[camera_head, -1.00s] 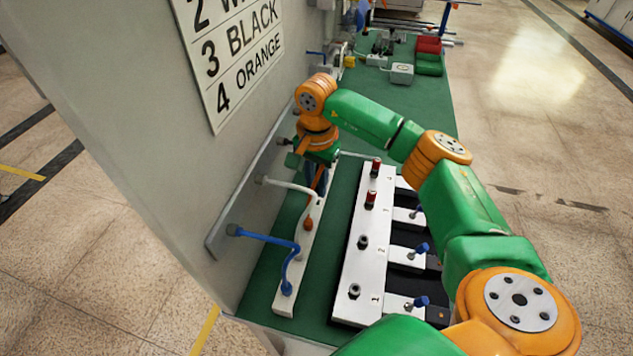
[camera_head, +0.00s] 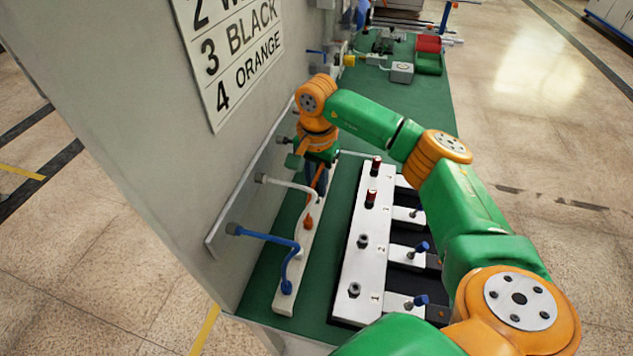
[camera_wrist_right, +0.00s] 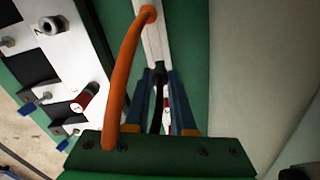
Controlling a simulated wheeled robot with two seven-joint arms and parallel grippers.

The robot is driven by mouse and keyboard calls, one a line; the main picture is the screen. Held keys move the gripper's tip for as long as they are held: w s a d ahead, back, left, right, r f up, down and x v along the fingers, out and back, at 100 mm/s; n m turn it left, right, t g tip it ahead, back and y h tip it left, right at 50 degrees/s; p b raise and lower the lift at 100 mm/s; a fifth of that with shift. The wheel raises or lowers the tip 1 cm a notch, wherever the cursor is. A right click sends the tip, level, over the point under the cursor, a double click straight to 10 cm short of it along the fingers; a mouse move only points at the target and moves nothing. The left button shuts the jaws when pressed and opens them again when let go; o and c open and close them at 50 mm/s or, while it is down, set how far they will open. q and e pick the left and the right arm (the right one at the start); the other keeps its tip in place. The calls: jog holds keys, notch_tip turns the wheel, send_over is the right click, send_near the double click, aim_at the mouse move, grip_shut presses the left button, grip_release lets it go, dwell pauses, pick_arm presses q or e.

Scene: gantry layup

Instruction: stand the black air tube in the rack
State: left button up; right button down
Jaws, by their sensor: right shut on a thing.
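My right gripper (camera_head: 317,183) points down at the far end of a long white strip, seemingly the rack (camera_head: 283,305). In the right wrist view its blue fingers (camera_wrist_right: 163,115) are closed around a thin black piece, the black air tube (camera_wrist_right: 157,103). Most of the tube is hidden, and I cannot tell whether its lower end touches the strip. An orange tube (camera_wrist_right: 122,75) rises from the strip and arches beside the gripper. A blue tube (camera_head: 268,238) and a white tube (camera_head: 290,186) run from wall fittings to the strip. My left gripper is not in view.
A numbered white block (camera_head: 367,265) with metal ports, two red-banded fittings and blue-knobbed valves stands right of the strip. The wall (camera_head: 150,140) with a colour-order sign (camera_head: 235,60) rises close on the left. Green mat (camera_head: 333,225) is clear between strip and block.

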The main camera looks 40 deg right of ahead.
aim_at(316, 179)
jog(key=shift+f+b, duration=0.85)
jog(key=shift+f, duration=0.35)
jog(key=c, duration=0.7)
grip_release()
notch_tip(316, 179, up, 7)
jog(key=shift+f+b, duration=0.15)
jog(key=shift+b, duration=0.45)
jog(key=shift+r, duration=0.25)
